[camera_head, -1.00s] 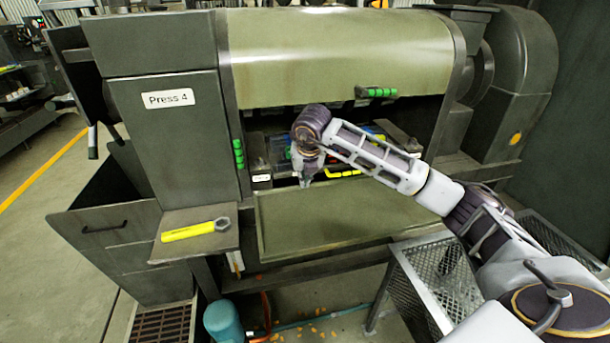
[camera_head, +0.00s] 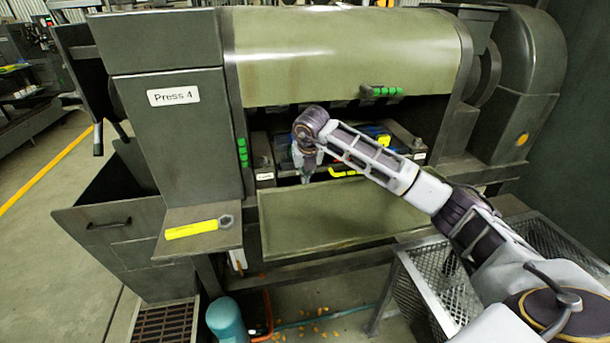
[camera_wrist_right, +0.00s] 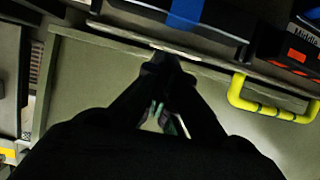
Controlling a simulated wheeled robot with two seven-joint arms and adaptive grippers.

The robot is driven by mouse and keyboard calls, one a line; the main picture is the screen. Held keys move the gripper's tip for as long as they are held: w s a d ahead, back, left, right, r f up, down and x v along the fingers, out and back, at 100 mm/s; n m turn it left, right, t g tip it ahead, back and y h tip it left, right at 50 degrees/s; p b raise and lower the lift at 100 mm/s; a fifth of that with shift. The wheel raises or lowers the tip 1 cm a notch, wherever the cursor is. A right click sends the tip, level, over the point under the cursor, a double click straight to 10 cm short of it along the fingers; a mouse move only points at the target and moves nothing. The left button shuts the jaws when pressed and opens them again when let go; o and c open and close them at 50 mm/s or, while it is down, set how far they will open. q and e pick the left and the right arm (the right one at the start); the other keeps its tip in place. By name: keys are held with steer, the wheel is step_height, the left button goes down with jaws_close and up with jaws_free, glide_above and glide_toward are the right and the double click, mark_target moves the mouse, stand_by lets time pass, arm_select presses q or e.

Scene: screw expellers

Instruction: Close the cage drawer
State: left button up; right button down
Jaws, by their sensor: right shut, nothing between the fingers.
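The cage drawer appears to be the dark unit (camera_head: 264,163) inside the opening of the press, with white labels on its front. A yellow handle (camera_head: 344,172) is low in the opening; it also shows at the right in the right wrist view (camera_wrist_right: 270,112). My right gripper (camera_head: 308,178) points down at the front of the opening, left of the yellow handle. It is shut and empty. In the right wrist view its fingertips (camera_wrist_right: 165,62) are close to the drawer's front edge; contact cannot be told. My forearm hides part of the drawer. My left gripper is not in view.
An olive panel (camera_head: 330,222) is below the opening, and a curved olive cover (camera_head: 345,55) above it. A yellow wrench (camera_head: 195,228) lies on the left ledge. A mesh cage stand (camera_head: 430,285) is below my right arm.

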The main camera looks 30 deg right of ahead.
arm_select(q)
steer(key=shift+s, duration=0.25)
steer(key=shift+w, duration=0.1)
